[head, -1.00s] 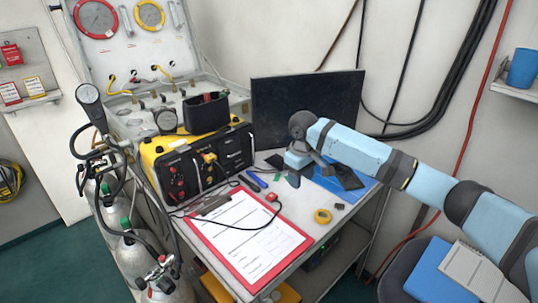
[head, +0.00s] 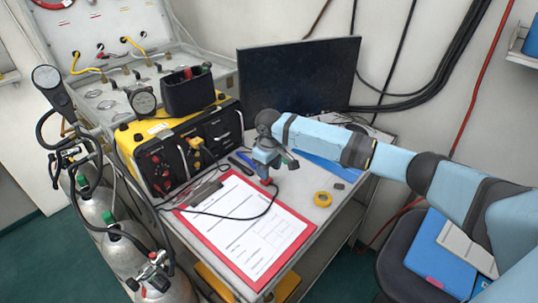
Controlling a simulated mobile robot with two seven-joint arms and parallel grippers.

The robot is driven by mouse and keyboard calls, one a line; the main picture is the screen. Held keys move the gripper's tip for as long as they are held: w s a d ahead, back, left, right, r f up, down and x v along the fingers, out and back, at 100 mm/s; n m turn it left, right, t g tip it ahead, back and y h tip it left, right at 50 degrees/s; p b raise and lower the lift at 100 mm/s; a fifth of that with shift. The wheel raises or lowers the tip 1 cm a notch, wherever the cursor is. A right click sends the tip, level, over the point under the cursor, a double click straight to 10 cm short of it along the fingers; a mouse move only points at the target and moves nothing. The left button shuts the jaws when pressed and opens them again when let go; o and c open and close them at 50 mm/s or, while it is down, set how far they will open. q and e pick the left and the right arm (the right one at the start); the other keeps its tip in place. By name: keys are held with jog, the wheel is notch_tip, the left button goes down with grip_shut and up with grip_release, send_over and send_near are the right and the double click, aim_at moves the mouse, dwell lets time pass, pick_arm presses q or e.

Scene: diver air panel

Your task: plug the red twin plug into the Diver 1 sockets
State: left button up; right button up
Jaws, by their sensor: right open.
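The yellow and black comms box (head: 222,132) stands at the back left of the table. Red and black sockets (head: 160,175) are on its left front panel; labels are too small to read. A yellow plug (head: 195,143) sits in the panel beside them. The red twin plug (head: 266,182) lies near the clipboard's upper right edge, its black cable curving left over the paper. My right gripper (head: 268,172) is open, pointing down just above the red plug and partly hiding it. I cannot tell whether they touch. My left gripper is not in view.
A red clipboard (head: 296,240) with paper covers the table's front. Yellow tape (head: 322,199) and a small dark block (head: 339,186) lie to the right. A dark monitor (head: 300,75) stands behind. Gas cylinders (head: 122,245) with hoses stand at the left.

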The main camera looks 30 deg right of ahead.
jog(key=shift+f, duration=2.3)
jog(key=c, duration=0.8)
jog(key=shift+r, duration=0.1)
jog(key=shift+r+p, duration=1.5)
jog(key=shift+p, duration=0.7)
